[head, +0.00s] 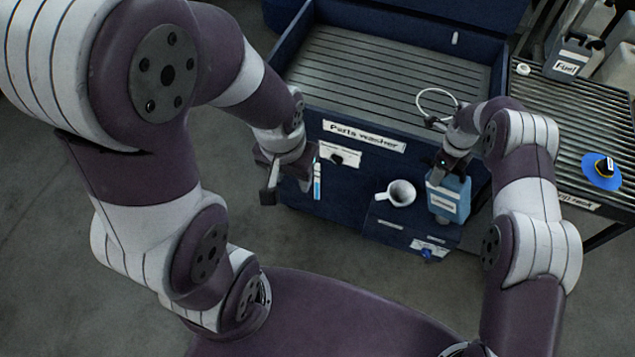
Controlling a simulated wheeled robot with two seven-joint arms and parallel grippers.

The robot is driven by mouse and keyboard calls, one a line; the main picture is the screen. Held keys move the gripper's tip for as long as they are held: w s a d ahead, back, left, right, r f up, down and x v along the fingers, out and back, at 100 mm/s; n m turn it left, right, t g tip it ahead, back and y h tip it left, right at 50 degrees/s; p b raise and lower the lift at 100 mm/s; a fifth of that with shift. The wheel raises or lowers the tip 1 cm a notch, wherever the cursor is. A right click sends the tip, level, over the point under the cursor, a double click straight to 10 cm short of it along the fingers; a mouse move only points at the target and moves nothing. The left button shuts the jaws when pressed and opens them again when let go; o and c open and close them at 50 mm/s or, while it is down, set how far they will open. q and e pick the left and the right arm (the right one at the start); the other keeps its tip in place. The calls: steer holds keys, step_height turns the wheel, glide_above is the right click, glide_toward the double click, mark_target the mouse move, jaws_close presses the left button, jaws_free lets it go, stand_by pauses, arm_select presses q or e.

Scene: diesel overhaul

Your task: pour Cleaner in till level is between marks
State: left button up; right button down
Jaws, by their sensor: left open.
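The Cleaner jug (449,198), blue with a white label, is upright in front of the right part of the parts washer (308,125). My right gripper (441,165) is at the jug's top and appears shut on it; its fingertips are partly hidden. A white cup-like vessel (400,193) is just left of the jug, apart from it. A narrow light-blue level gauge (317,182) is on the washer's front; its marks are too small to read. My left gripper (287,188) is open and empty, just left of the gauge.
The washer's slatted basin (390,75) is empty apart from a small white item and a looped hose (436,90). Floor at left is clear.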

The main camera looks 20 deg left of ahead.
steer(key=shift+r, duration=0.1)
steer(key=shift+f+b, duration=0.25)
steer(key=shift+b, duration=0.15)
steer(key=shift+w+a+h+b, duration=0.1)
steer(key=shift+h+b, duration=0.4)
steer(key=shift+b, duration=0.15)
steer(key=shift+r, duration=0.1)
steer(key=shift+a+g+p, duration=0.1)
steer(key=shift+g+p, duration=0.2)
steer(key=shift+p, duration=0.2)
steer(key=shift+f+h, duration=0.3)
steer(key=shift+h, duration=0.2)
steer(key=shift+f, duration=0.1)
